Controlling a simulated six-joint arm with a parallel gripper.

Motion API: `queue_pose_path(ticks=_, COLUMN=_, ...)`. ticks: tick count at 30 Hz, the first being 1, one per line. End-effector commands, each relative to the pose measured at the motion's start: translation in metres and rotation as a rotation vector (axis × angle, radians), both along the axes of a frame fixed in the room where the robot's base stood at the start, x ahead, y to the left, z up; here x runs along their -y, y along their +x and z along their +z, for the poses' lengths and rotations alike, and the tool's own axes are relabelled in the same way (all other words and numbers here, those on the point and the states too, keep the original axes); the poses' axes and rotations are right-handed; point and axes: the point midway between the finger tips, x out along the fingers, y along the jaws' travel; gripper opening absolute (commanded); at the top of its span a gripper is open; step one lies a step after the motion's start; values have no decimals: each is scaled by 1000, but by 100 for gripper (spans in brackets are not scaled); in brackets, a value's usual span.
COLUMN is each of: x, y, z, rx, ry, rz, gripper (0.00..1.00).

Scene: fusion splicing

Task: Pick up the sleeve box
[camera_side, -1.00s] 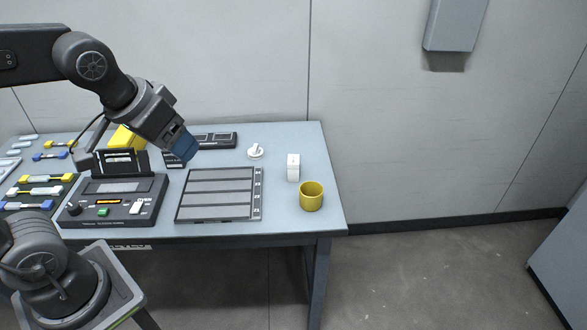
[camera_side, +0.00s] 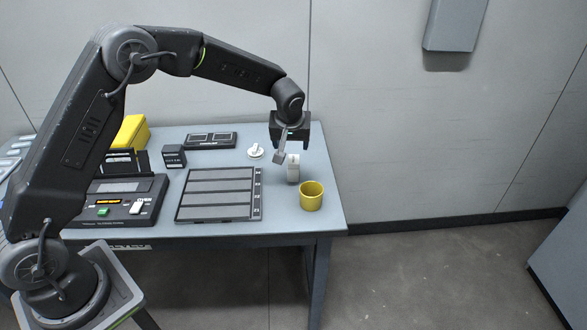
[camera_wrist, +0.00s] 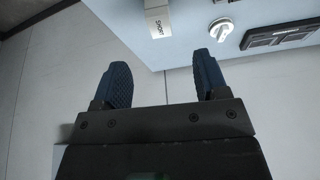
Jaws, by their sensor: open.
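The sleeve box, a small white upright box (camera_side: 293,172), stands on the table toward its right end. In the wrist view the white box (camera_wrist: 158,22) shows a "SHORT" label and lies beyond the fingertips, partly cut off by the top edge. My gripper (camera_side: 287,157) is just above and beside the box in the side view, partly covering its upper left. In the wrist view my gripper (camera_wrist: 161,68) has its two blue ridged fingers spread apart with nothing between them. I cannot tell the exact height gap to the box.
A yellow cup (camera_side: 311,197) stands close in front of the box. A grey slotted tray (camera_side: 217,212) lies to the left. A white round dial-like piece (camera_side: 255,151) and a dark panel (camera_side: 210,140) lie behind. The splicer (camera_side: 118,195) is at the left.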

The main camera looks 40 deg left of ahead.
Motion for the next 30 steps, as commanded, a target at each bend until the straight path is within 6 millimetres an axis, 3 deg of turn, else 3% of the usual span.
queue_pose_path(ticks=15, x=-18, y=26, z=-76, rx=-3, ry=1, rz=13, gripper=67)
queue_pose_path(ticks=23, x=-23, y=32, z=-93, rx=-1, ry=0, rz=12, gripper=67)
queue_pose_path(ticks=30, x=-32, y=46, z=-123, rx=-2, ry=0, rz=12, gripper=67)
